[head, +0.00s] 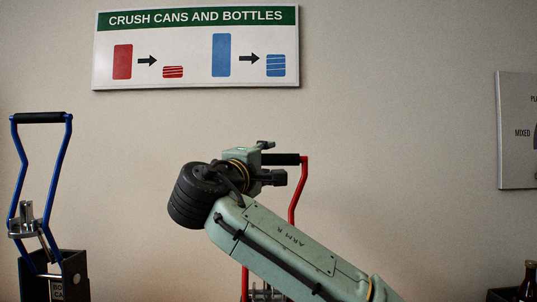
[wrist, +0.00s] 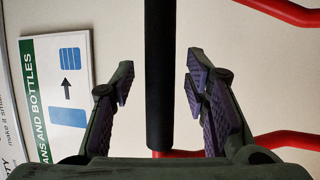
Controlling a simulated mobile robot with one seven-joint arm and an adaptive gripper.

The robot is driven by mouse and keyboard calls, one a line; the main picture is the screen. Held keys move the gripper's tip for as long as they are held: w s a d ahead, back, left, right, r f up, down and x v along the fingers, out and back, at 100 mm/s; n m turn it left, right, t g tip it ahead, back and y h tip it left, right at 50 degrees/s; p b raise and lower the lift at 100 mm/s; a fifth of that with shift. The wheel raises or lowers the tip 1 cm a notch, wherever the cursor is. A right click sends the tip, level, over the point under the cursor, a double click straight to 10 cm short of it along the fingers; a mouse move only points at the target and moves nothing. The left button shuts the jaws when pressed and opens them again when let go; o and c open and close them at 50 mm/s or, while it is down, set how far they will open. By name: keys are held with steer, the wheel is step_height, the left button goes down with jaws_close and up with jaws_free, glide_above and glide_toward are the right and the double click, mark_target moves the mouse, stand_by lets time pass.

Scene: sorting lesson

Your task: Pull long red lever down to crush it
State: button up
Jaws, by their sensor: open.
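The long red lever (head: 301,190) stands behind my arm in the head view, with a black grip (head: 283,159) across its top. Its lower part is mostly hidden by my arm. In the wrist view the black grip (wrist: 160,115) runs between the two fingers of my gripper (wrist: 160,72). The fingers are open, with a visible gap on each side of the grip. Red lever bars (wrist: 290,138) show at the right of the wrist view. No can or bottle shows in the crusher from here.
A second crusher with a blue lever (head: 60,165) and dark body (head: 75,275) stands at the left. A crushing sign (head: 196,85) and a partly cut-off sign (head: 515,155) hang on the wall. A dark bottle (head: 528,282) is at the lower right edge.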

steer(key=shift+w+d, duration=0.2)
steer(key=shift+w, duration=0.25)
jaws_close()
stand_by(0.3)
stand_by(0.5)
